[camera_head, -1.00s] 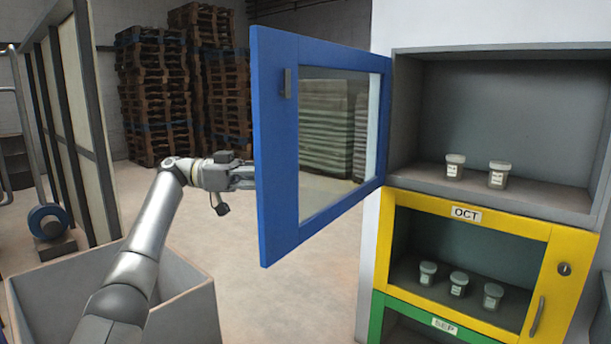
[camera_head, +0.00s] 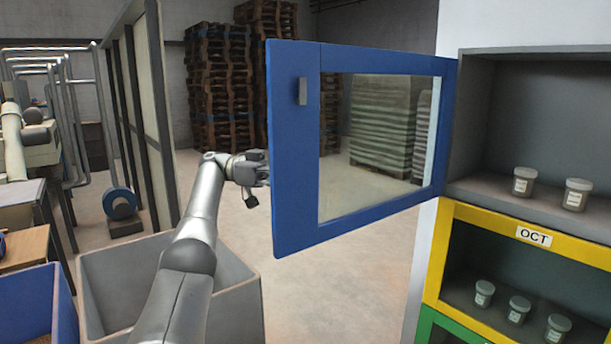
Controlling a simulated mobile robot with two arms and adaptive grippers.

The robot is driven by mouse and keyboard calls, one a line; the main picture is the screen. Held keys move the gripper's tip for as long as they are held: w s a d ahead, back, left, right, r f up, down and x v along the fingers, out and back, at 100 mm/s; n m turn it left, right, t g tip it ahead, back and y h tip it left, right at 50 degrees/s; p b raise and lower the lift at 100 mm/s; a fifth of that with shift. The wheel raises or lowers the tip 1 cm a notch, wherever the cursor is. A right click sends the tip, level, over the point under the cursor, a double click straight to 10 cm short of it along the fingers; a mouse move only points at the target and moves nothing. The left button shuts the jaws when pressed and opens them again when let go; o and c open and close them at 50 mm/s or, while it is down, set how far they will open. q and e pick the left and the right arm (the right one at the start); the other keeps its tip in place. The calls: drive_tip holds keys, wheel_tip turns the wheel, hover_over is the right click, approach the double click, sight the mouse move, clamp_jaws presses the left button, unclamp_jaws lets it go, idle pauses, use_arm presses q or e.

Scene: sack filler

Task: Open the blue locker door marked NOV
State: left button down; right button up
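The blue locker door (camera_head: 294,150) stands swung wide open, hinged at its right edge, with a clear window and a small grey latch piece on its inner face. No NOV label shows on the side I see. The open compartment (camera_head: 540,115) behind it holds two lidded jars (camera_head: 523,182). My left gripper (camera_head: 262,168) is at the door's free left edge, its fingertips partly hidden behind the door. I cannot tell whether it touches the door or how its fingers are set. My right gripper is not in view.
Below is a yellow door marked OCT (camera_head: 450,235) with several jars behind its window, and a green one under it. A grey bin (camera_head: 100,290) stands under my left arm. Pallet stacks (camera_head: 220,90) are far back.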

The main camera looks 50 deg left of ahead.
use_arm(q)
drive_tip(key=shift+f, duration=0.1)
drive_tip(key=c, duration=1.5)
unclamp_jaws()
drive_tip(key=shift+s+a, duration=0.15)
drive_tip(key=shift+a, duration=0.05)
drive_tip(key=shift+d, duration=0.1)
